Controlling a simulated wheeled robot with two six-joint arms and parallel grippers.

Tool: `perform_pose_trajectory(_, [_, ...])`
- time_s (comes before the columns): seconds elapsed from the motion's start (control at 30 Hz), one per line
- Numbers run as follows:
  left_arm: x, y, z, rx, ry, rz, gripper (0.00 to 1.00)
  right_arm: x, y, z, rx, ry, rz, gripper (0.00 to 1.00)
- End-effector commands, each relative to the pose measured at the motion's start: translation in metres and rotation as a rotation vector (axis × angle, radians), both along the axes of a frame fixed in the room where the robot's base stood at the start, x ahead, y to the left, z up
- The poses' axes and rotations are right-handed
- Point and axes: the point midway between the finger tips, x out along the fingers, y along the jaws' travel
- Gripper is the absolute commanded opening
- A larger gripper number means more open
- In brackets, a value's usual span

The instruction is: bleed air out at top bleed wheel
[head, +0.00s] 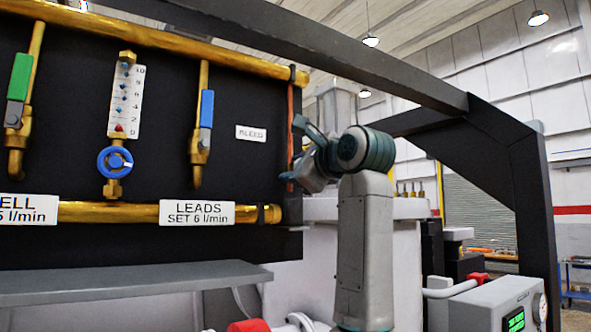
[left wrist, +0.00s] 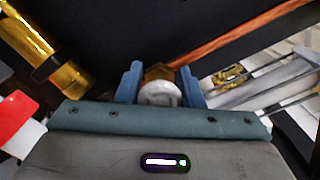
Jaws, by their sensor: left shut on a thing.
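The bleed wheel (left wrist: 159,94) is a small pale round knob on a brass fitting (left wrist: 159,73), seen in the left wrist view. My left gripper (left wrist: 160,88) has a blue finger on each side of the wheel and is shut on it. In the head view my left gripper (head: 307,172) is at the right edge of the black panel, by a thin copper pipe (head: 290,125). The wheel is hidden behind the gripper there. A white BLEED label (head: 251,133) is on the panel to the left. My right gripper is not in view.
The panel (head: 155,120) carries brass pipes, a green-handled valve (head: 19,77), a blue-handled valve (head: 207,109) and a flow meter (head: 125,100) with a blue knob. A dark frame beam (head: 330,35) crosses above. A grey shelf (head: 130,281) lies below. A control box (head: 500,308) stands lower right.

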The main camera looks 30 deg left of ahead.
Motion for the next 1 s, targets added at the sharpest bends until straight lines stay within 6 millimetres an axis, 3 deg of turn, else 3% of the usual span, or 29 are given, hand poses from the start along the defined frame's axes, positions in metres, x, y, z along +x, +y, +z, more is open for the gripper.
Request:
perform_pose_trajectory(0.57, [0.0004, -0.0001, -0.0013, -0.014, -0.028, 0.000, 0.11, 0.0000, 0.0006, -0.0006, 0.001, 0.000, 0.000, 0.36])
perform_pose_trajectory(0.6, [0.0004, -0.0001, -0.0013, -0.014, -0.028, 0.000, 0.40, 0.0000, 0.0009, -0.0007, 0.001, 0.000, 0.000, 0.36])
perform_pose_trajectory(0.7, [0.0003, -0.0001, -0.0010, -0.013, -0.028, 0.000, 0.56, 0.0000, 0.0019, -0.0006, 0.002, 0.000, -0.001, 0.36])
perform_pose_trajectory(1.0, [-0.0006, -0.0020, -0.0012, -0.013, -0.029, -0.001, 0.56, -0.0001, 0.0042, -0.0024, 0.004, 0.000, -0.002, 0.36])
